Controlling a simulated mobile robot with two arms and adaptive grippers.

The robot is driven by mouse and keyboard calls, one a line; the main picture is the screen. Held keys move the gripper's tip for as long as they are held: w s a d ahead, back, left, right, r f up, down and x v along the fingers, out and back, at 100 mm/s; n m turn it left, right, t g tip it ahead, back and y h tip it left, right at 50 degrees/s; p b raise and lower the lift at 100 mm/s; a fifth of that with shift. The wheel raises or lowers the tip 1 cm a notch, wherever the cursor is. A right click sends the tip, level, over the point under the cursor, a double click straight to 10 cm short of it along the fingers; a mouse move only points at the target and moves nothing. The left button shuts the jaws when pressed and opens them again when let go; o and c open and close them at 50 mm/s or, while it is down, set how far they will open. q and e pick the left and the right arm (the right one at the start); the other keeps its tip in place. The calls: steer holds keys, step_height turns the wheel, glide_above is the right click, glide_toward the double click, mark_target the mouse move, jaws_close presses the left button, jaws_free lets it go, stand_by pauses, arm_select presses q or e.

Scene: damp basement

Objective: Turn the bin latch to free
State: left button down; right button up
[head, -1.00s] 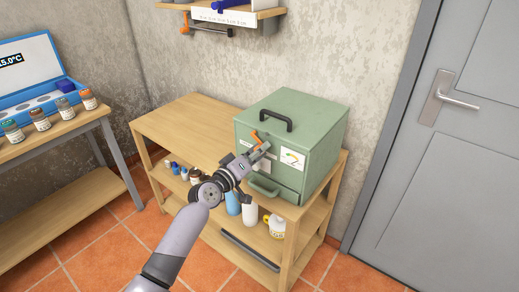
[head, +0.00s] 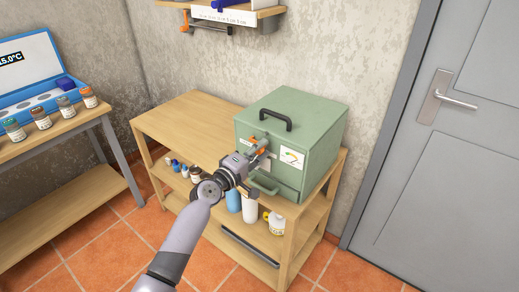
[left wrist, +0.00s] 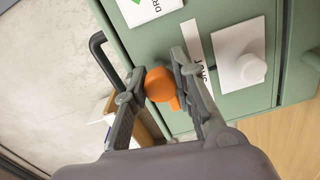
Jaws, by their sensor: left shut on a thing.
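The green bin (head: 318,162) stands on the right end of the wooden bench, with a black handle on its lid. Its orange latch (left wrist: 161,86) is on the front face; in the head view it is partly hidden by my fingers. My left gripper (head: 258,152) reaches the front of the bin from the left. In the left wrist view its two fingers (left wrist: 160,74) stand on either side of the latch's rounded orange end, shut on it. Labels sit beside the latch, one reading partly "DR". My right gripper is not in view.
The bin's lower front has a green pull handle (head: 263,186). Bottles (head: 250,207) and jars stand on the bench's lower shelf. The bench top (head: 190,125) left of the bin is clear. A wall shelf (head: 268,12) hangs above; a grey door (head: 420,150) is at the right.

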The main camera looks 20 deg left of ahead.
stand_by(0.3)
arm_select(q)
steer(key=c, duration=1.3)
jaws_free()
steer(key=v, duration=1.2)
